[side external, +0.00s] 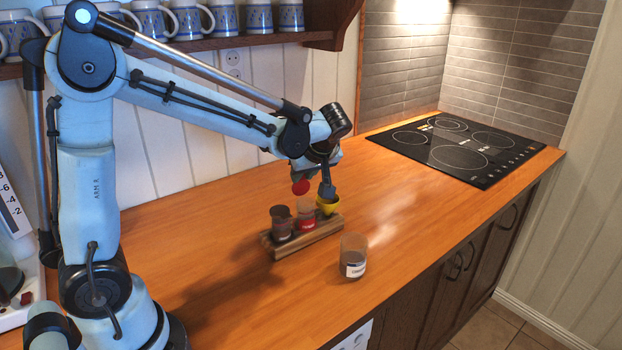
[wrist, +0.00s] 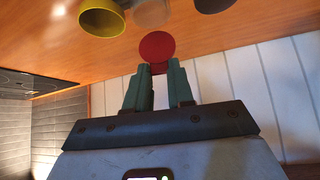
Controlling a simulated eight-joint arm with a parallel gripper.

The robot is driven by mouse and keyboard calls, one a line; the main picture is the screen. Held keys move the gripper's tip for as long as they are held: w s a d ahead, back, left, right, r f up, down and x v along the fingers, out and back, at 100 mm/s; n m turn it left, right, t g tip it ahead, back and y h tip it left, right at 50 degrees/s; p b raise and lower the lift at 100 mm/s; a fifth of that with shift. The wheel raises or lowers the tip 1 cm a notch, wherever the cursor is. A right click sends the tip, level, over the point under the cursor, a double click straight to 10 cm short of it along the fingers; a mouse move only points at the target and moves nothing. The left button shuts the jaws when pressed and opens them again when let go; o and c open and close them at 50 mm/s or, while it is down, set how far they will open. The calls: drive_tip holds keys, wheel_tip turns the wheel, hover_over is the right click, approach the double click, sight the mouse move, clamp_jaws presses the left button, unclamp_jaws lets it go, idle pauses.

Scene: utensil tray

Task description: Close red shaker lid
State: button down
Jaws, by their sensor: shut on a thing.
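The red shaker (side external: 306,215) stands in the middle of a wooden rack, with its see-through upper part uncovered. Its round red lid (side external: 300,187) is tilted up just above and behind the shaker's rim. I cannot tell whether lid and shaker touch. In the wrist view the lid (wrist: 157,47) shows as a flat red disc at the fingertips. My gripper (wrist: 162,68) is shut on the lid's edge, with its two green fingers close together. In the side view my gripper (side external: 312,180) is above the rack, its fingers partly hidden.
The wooden rack (side external: 291,247) also holds a dark shaker (side external: 281,222) and a yellow one (side external: 327,206). A clear labelled jar (side external: 353,258) stands in front. A black hob (side external: 455,148) lies behind right. A mug shelf (side external: 230,42) hangs above. The counter's right side is clear.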

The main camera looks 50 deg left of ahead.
sight(302, 182)
drive_tip(key=d+y, duration=0.1)
drive_tip(key=d+f+y, duration=0.1)
drive_tip(key=y, duration=0.1)
drive_tip(key=t+y, duration=0.1)
drive_tip(key=shift+s+d+f, duration=0.15)
drive_tip(key=shift+s+d, duration=0.1)
drive_tip(key=shift+d, duration=0.15)
drive_tip(key=shift+s+d+f+t+y, duration=0.15)
drive_tip(key=shift+d+f+y, duration=0.2)
drive_tip(key=shift+y, duration=0.5)
drive_tip(key=shift+d+f+t+y, duration=0.1)
drive_tip(key=shift+d+f+y, duration=0.2)
drive_tip(key=shift+y, duration=0.5)
drive_tip(key=shift+s+d+f+t+y, duration=0.15)
drive_tip(key=shift+d+f+y, duration=0.15)
drive_tip(key=shift+y, duration=0.55)
drive_tip(key=shift+f, duration=0.1)
drive_tip(key=c, duration=1)
unclamp_jaws()
drive_tip(key=shift+o, duration=0.2)
